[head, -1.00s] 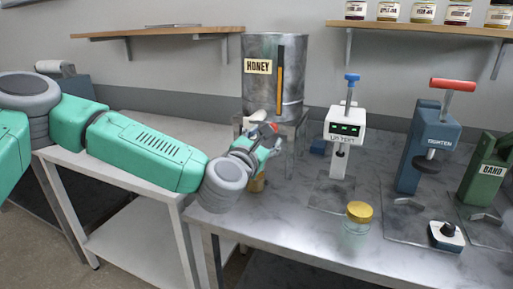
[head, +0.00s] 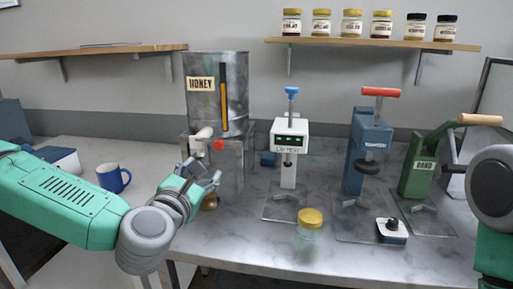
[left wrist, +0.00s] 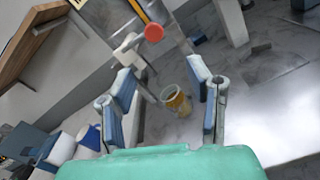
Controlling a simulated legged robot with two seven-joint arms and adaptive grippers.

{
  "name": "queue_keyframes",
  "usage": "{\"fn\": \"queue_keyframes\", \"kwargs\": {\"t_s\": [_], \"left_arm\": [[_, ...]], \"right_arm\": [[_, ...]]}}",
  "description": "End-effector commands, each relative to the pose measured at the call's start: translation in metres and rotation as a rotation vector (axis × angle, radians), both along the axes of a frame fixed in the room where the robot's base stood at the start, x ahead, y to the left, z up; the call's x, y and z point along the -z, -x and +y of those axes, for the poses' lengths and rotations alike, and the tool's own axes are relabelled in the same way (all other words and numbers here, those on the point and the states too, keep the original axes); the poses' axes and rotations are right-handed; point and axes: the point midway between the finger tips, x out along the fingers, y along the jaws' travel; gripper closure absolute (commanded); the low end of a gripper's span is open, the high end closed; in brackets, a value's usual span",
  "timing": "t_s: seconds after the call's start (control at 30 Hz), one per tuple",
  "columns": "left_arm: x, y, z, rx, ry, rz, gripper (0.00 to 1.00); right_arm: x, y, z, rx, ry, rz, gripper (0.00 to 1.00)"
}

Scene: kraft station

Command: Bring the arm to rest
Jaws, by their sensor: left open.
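My left arm comes in from the left in the head view. Its gripper (head: 202,173) is open and empty, in front of the honey tank's stand. In the left wrist view the two fingers (left wrist: 160,75) are spread apart. An open-topped jar with amber content (left wrist: 176,100) shows beyond and between them, apart from both. In the head view that jar (head: 209,202) is mostly hidden behind the gripper. Part of my right arm (head: 495,195) shows at the right edge; its gripper is out of view.
The honey tank (head: 216,95) with a red-knobbed tap stands behind my gripper. A gold-lidded jar (head: 310,222), a white press (head: 290,150), a blue press (head: 370,150) and a green press (head: 421,165) stand to the right. A blue-and-white mug (head: 114,178) is at left.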

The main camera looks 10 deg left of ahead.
Motion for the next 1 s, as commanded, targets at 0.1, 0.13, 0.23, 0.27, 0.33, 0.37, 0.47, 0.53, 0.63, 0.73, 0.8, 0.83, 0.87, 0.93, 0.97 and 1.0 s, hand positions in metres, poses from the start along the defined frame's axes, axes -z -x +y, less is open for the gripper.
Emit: {"fn": "queue_keyframes", "kwargs": {"t_s": [0.1, 0.13, 0.23, 0.27, 0.33, 0.37, 0.47, 0.53, 0.63, 0.73, 0.8, 0.83, 0.87, 0.93, 0.97, 1.0], "left_arm": [[0.039, 0.012, -0.022, 0.081, -0.14, 0.065, 0.54], [0.054, 0.017, -0.03, 0.114, -0.199, 0.09, 0.54], [0.115, 0.044, -0.055, 0.258, -0.443, 0.177, 0.54], [0.135, 0.054, -0.062, 0.311, -0.524, 0.203, 0.54], [0.181, 0.082, -0.073, 0.441, -0.714, 0.257, 0.54], [0.2, 0.095, -0.075, 0.498, -0.796, 0.278, 0.54], [0.262, 0.142, -0.074, 0.71, -1.066, 0.334, 0.54], [0.301, 0.178, -0.066, 0.875, -1.254, 0.36, 0.54], [0.35, 0.231, -0.041, 1.136, -1.515, 0.376, 0.54], [0.385, 0.28, -0.005, 1.408, -1.74, 0.37, 0.54], [0.399, 0.307, 0.022, 1.585, -1.863, 0.356, 0.54], [0.404, 0.316, 0.033, 1.654, -1.905, 0.346, 0.54], [0.407, 0.324, 0.043, 1.714, -1.941, 0.338, 0.54], [0.411, 0.339, 0.062, 1.837, -2.003, 0.318, 0.54], [0.412, 0.344, 0.068, 1.878, -2.022, 0.311, 0.54], [0.412, 0.348, 0.075, 1.918, -2.041, 0.302, 0.54]], "right_arm": [[0.003, 0.0, 0.0, 0.0, 0.0, 0.001, 0.22], [0.004, 0.0, 0.0, 0.0, 0.0, 0.001, 0.22], [0.008, 0.001, 0.0, 0.0, 0.0, 0.001, 0.22], [0.009, 0.001, 0.0, 0.0, 0.0, 0.001, 0.22], [0.012, 0.001, 0.0, 0.0, 0.0, 0.001, 0.22], [0.013, 0.001, 0.0, 0.0, 0.0, 0.001, 0.22], [0.017, 0.001, 0.0, 0.0, 0.0, 0.001, 0.22], [0.02, 0.001, 0.0, 0.0, 0.0, 0.001, 0.22], [0.025, 0.001, 0.0, 0.0, 0.0, 0.001, 0.22], [0.029, 0.001, 0.0, 0.0, 0.0, 0.001, 0.22], [0.031, 0.001, 0.0, 0.0, 0.0, 0.001, 0.22], [0.032, 0.001, 0.0, 0.0, 0.0, 0.001, 0.22], [0.033, 0.001, 0.0, 0.0, 0.0, 0.001, 0.22], [0.034, 0.001, 0.0, 0.0, 0.0, 0.001, 0.22], [0.034, 0.001, 0.0, 0.0, 0.0, 0.001, 0.22], [0.034, 0.001, 0.0, 0.0, 0.0, 0.001, 0.22]]}}
